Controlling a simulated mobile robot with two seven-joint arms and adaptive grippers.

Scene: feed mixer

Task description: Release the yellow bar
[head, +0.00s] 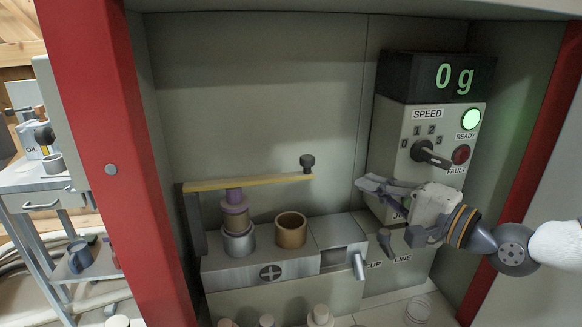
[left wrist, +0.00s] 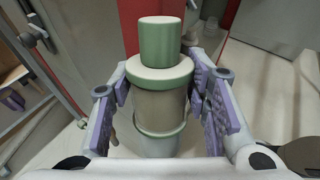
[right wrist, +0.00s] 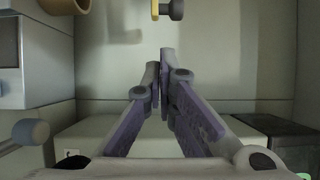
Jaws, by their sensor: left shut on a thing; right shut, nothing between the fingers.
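The yellow bar (head: 265,181) lies roughly level over a purple spool-like piece (head: 234,205), its left end by a grey upright. A dark knob (head: 307,162) stands on its right end. In the right wrist view the bar's end (right wrist: 155,9) and the knob show at the top edge. My right gripper (head: 362,184) is shut and empty, to the right of the bar and apart from it. My left gripper (left wrist: 160,100) is shut on a beige cylinder (left wrist: 158,108) with a green top; it is outside the head view.
A brown cup (head: 291,231) stands on the grey block (head: 230,275) under the bar. The control box (head: 418,125) with speed knob and "0 g" display (head: 440,78) is behind my right gripper. Red posts (head: 95,120) frame the opening. A cart (head: 45,185) stands outside at left.

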